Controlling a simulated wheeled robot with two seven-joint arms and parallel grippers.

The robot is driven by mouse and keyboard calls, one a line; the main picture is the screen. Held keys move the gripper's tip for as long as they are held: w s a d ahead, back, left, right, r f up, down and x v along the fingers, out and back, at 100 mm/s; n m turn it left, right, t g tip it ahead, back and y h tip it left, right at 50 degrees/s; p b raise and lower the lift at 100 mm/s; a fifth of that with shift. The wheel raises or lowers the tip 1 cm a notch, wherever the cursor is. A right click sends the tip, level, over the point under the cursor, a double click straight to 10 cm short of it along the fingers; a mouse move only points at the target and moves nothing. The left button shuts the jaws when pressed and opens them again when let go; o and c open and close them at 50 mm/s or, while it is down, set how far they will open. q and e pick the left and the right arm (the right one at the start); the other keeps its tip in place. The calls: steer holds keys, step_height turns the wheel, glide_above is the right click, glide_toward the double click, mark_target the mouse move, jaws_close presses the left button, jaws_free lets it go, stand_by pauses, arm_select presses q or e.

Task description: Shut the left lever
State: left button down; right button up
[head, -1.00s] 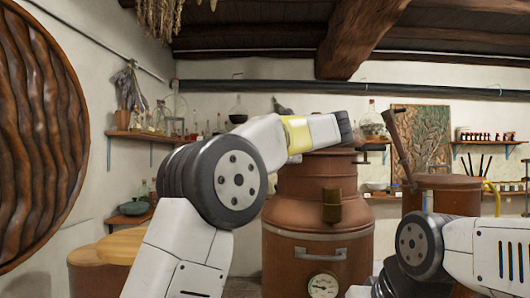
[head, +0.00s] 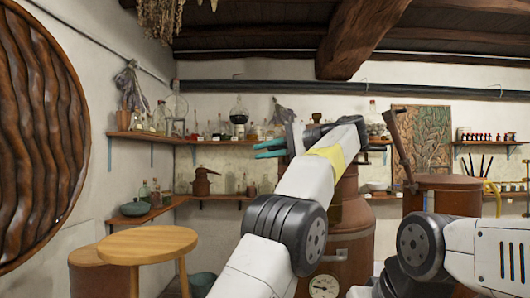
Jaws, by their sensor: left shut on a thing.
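My left gripper (head: 270,148) shows two teal fingers pointing left, in front of the back wall, at the upper left of the copper vessel (head: 357,222). The fingers are close together with a thin gap. What they hold cannot be made out. My left arm crosses the middle of the head view and hides much of the vessel's front and top. No left lever can be picked out. My right arm enters at the lower right, and its gripper is not in view.
A round wooden table (head: 148,243) stands at the left. A second copper vessel (head: 450,196) stands right of the first. A dial gauge (head: 324,287) sits low on the first vessel. Shelves with bottles line the back wall. A big carved wooden disc (head: 38,140) hangs at the left.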

stand_by(0.5)
arm_select(q)
steer(key=c, duration=1.7)
jaws_free()
